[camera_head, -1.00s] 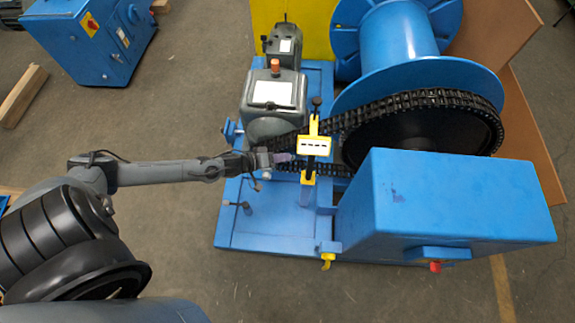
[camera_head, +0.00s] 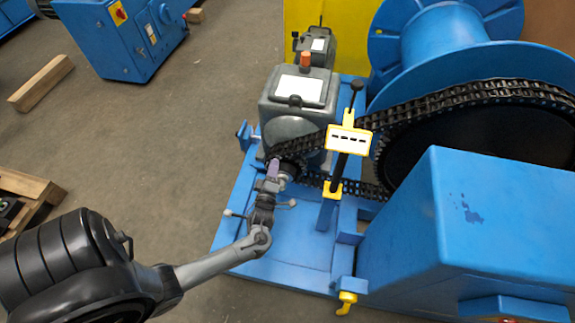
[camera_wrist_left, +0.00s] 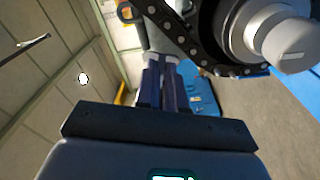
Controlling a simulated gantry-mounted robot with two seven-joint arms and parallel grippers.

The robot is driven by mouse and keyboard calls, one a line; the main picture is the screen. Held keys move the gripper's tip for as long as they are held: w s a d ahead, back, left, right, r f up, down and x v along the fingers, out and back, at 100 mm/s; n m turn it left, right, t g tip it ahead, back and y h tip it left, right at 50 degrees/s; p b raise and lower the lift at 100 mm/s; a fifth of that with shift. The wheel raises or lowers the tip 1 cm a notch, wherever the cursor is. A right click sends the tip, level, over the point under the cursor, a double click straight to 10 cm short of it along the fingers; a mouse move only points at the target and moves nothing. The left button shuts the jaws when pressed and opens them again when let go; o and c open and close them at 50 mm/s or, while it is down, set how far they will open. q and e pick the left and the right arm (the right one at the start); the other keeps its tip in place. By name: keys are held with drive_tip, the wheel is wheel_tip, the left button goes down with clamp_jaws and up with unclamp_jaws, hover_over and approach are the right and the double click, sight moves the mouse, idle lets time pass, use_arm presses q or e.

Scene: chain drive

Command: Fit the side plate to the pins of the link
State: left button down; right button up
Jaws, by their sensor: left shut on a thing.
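My left gripper (camera_head: 272,170) is beside the small sprocket end of the black chain (camera_head: 310,143), below the grey gearbox. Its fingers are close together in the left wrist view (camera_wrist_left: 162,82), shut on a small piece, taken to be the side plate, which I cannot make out. In that view the chain (camera_wrist_left: 205,55) passes close in front of and to the right of the fingers, curving around a sprocket with a grey shaft end (camera_wrist_left: 285,45). I cannot tell whether the fingers touch the chain. The link's pins are too small to tell. My right gripper is not in view.
A black post with a yellow bracket (camera_head: 348,138) stands right of the gripper, between the chain runs. The grey motor and gearbox (camera_head: 298,95) are behind. A blue box (camera_head: 500,215) stands at right. Small levers (camera_head: 230,213) rise from the blue base (camera_head: 295,245).

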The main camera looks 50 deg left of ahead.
use_arm(q)
drive_tip(key=s+f+n+g+y+b, duration=0.4)
drive_tip(key=s+f, duration=0.2)
drive_tip(key=f, duration=0.3)
drive_tip(key=shift+s+f+y+b, duration=0.15)
drive_tip(key=shift+s+y+b, duration=0.2)
drive_tip(key=shift+s+y, duration=0.05)
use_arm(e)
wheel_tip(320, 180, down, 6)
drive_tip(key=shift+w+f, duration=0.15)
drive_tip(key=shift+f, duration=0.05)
use_arm(q)
drive_tip(key=shift+d, duration=0.1)
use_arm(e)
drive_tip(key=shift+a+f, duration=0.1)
use_arm(q)
drive_tip(key=shift+w+a+f+b, duration=0.1)
drive_tip(key=shift+w+a+b, duration=0.7)
drive_tip(key=shift+w, duration=0.3)
drive_tip(key=shift+w+a+b, duration=0.6)
drive_tip(key=shift+w+a, duration=0.3)
drive_tip(key=shift+w, duration=0.2)
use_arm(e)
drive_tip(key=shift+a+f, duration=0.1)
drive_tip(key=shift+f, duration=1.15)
